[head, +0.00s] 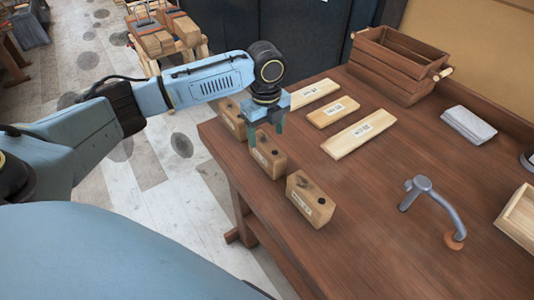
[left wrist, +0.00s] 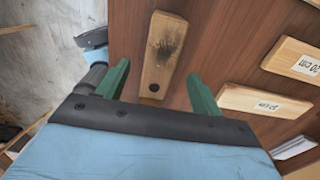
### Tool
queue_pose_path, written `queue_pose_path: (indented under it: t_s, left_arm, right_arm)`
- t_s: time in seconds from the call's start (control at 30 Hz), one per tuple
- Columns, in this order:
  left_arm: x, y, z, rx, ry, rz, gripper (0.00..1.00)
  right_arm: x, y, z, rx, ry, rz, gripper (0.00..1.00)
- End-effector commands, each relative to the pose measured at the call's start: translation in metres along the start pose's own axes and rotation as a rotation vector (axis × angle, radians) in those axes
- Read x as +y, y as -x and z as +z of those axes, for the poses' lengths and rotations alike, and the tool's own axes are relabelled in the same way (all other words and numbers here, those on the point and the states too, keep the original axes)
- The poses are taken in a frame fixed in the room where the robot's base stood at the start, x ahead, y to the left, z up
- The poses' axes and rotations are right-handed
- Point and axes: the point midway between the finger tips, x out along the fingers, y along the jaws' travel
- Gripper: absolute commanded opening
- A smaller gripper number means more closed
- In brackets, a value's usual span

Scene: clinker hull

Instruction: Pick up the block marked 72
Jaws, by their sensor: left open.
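Three wooden blocks with dark holes and small white labels stand along the left edge of the table: a far block (head: 229,119), a middle block (head: 270,163) and a near block (head: 312,196). The label numbers are too small to read, so I cannot tell which is 72. My left gripper (head: 266,132) is open, pointing down at the middle block, its fingers partly covering the far end. In the left wrist view a block with a dark smudge (left wrist: 160,58) lies between the open green fingers (left wrist: 161,87), with gaps on both sides. My right gripper is out of view.
Several labelled pale planks (head: 361,135) lie behind the blocks on the brown table (head: 345,245). A wooden crate (head: 395,68), a folded grey cloth (head: 468,125) and a grey bent-handled tool (head: 432,204) are farther right. Bare table separates the blocks from the tool.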

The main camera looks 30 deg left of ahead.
Motion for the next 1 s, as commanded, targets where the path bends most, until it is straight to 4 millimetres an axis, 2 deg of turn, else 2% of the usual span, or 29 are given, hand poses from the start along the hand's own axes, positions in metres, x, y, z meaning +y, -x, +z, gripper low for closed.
queue_pose_path:
  t_s: [0.17,0.27,0.47,0.73,1.0]
  left_arm:
    - [0.000,-0.014,-0.001,0.000,0.000,0.001,0.66]
    - [0.002,-0.030,-0.003,0.001,0.000,0.003,0.66]
    - [0.002,-0.053,-0.003,-0.001,0.001,0.000,0.66]
    - [0.001,-0.055,-0.003,-0.001,0.000,-0.002,0.66]
    - [0.001,-0.055,-0.003,-0.001,0.000,-0.002,0.31]
  right_arm:
    - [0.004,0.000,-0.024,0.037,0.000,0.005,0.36]
    - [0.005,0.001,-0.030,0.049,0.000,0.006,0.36]
    - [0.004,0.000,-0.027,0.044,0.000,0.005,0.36]
    - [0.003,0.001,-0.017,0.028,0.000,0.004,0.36]
    - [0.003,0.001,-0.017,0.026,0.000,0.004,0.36]
